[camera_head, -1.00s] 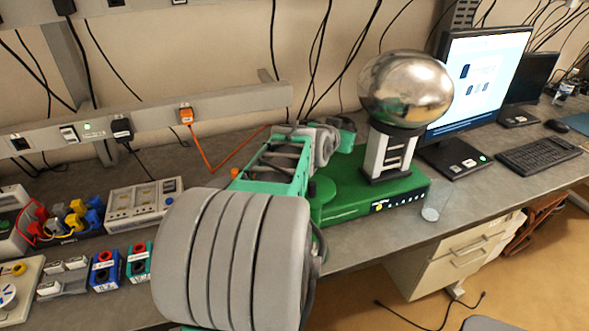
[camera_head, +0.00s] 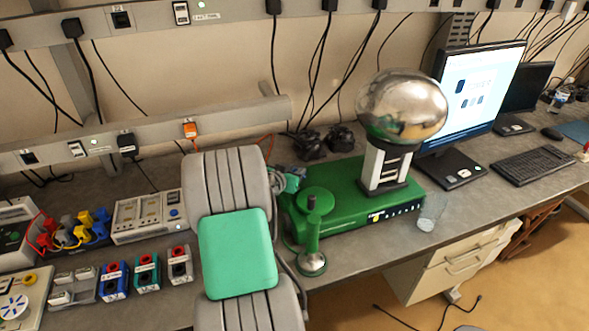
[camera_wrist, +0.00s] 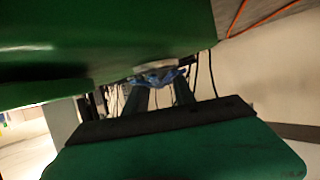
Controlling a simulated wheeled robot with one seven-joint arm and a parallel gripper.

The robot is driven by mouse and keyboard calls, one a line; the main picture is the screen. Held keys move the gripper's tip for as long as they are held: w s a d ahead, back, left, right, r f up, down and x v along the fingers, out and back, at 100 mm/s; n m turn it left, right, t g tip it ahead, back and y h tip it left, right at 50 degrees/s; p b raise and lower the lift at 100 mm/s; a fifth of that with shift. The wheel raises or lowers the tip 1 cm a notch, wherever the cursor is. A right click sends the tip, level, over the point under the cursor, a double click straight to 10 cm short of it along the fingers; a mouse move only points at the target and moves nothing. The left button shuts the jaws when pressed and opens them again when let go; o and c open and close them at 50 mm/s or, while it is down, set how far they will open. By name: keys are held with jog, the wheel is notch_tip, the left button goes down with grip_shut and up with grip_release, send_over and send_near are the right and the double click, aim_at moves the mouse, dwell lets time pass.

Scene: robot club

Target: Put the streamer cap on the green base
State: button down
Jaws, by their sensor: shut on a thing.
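The green base (camera_head: 345,190) is a green box on the bench in the head view, with a silver sphere (camera_head: 402,105) on a white column standing on it. My gripper (camera_wrist: 160,88) shows in the wrist view as two dark fingers, shut on a small pale piece with blue strands, which looks like the streamer cap (camera_wrist: 158,78). A large green surface (camera_wrist: 100,40) crosses the top of that view, close to the gripper. In the head view my arm hides most of the gripper at the left end of the base, and I cannot make out the cap there.
Small boxes (camera_head: 147,272) and a meter unit (camera_head: 140,218) lie left. A monitor (camera_head: 475,90) stands right.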

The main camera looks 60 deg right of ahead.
jog(key=shift+f, duration=0.1)
jog(key=c, duration=1)
grip_release()
jog(key=shift+c, duration=0.2)
